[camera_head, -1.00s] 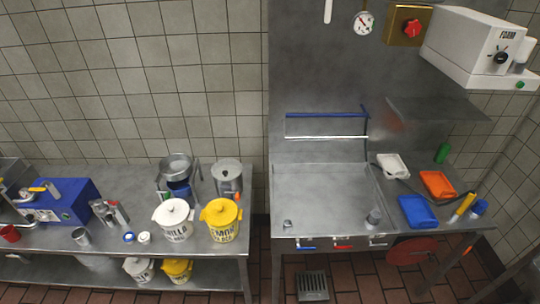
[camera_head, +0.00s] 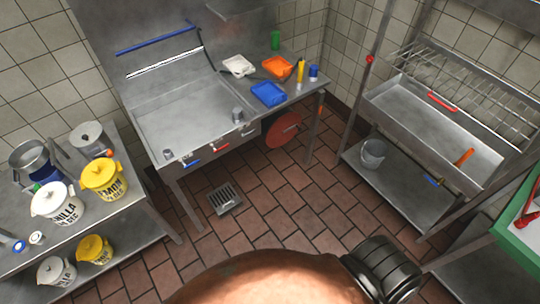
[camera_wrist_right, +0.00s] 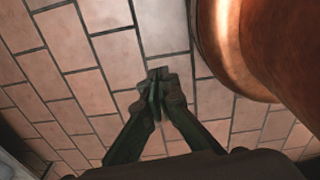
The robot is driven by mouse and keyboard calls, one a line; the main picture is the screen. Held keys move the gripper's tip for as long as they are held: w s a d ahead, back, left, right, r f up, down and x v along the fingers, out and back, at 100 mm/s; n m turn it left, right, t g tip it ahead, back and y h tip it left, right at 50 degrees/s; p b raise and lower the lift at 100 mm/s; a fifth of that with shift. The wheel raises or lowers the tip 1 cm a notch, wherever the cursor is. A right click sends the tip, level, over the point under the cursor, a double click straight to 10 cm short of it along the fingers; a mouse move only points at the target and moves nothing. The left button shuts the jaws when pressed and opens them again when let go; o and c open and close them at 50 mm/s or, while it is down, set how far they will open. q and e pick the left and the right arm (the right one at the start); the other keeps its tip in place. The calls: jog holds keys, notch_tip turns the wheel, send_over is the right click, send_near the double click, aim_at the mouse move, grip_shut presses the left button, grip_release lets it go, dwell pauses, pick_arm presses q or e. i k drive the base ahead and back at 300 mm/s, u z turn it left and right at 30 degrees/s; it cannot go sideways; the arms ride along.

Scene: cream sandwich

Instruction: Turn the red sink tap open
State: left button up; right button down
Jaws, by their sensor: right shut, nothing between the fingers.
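My right gripper (camera_wrist_right: 157,88) is shut and empty in the right wrist view, above the brick-tiled floor (camera_wrist_right: 105,60). It touches no tap there. A red part (camera_head: 526,222) shows at the right edge, at a green-rimmed unit (camera_head: 508,238) cut off by the frame. A small red knob (camera_head: 369,59) sits on an upright post of the steel trough unit (camera_head: 410,110). My left gripper is not in view, and the right gripper does not show in the head view.
A side table with yellow and white pots (camera_head: 104,178) is at left. A grey bucket (camera_head: 373,153) stands on the trough unit's lower shelf. Open floor (camera_head: 290,190) lies between them.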

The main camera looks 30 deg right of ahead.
aim_at(215, 150)
jog(key=z, duration=0.85)
jog(key=i, duration=1.2)
jog(key=z, duration=0.75)
jog(key=k, duration=1.35)
jog(key=u, duration=1.45)
jog(key=i, duration=0.5)
jog(key=u, duration=0.05)
